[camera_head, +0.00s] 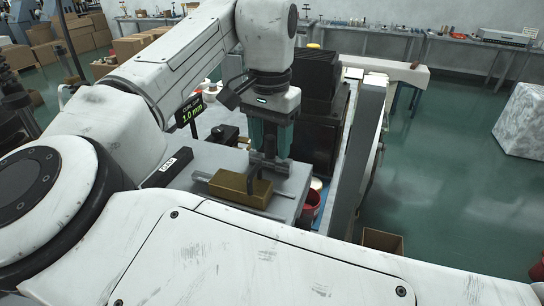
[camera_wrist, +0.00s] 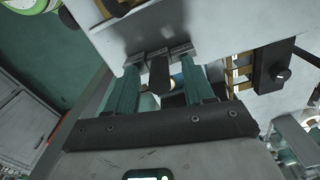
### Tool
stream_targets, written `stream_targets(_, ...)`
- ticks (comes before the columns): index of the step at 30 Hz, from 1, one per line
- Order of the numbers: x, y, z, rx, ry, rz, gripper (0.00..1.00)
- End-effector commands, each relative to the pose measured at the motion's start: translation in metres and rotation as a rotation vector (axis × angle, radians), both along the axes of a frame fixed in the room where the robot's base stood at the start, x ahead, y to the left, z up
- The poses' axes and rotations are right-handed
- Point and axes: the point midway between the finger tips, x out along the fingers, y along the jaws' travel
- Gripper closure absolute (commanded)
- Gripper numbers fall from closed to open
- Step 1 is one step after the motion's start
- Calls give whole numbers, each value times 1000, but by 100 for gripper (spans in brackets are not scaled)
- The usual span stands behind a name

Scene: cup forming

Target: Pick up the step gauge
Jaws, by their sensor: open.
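My gripper (camera_head: 268,160) points down over the grey metal table, its teal fingers just behind a brass-coloured block (camera_head: 238,188). A dark upright piece (camera_head: 253,181) stands at that block, close to the fingertips. In the wrist view my gripper (camera_wrist: 158,56) is open, with a dark bar (camera_wrist: 160,74) between its fingers and a visible gap on each side. I cannot tell for sure which of these pieces is the step gauge. The fingers and the block partly hide each other.
A dark machine (camera_head: 318,110) stands close behind the gripper. A red container (camera_head: 312,200) is below the table's right edge. Open green floor (camera_head: 450,180) lies right.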

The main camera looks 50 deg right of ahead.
Motion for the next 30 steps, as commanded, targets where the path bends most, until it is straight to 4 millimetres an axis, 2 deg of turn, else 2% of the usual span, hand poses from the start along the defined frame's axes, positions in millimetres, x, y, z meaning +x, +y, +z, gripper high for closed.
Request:
stream_targets(2,0,0,0,0,0,0,50)
stream_targets(18,0,0,1,1,0,0,100)
stream_targets(30,0,0,2,0,0,0,100)
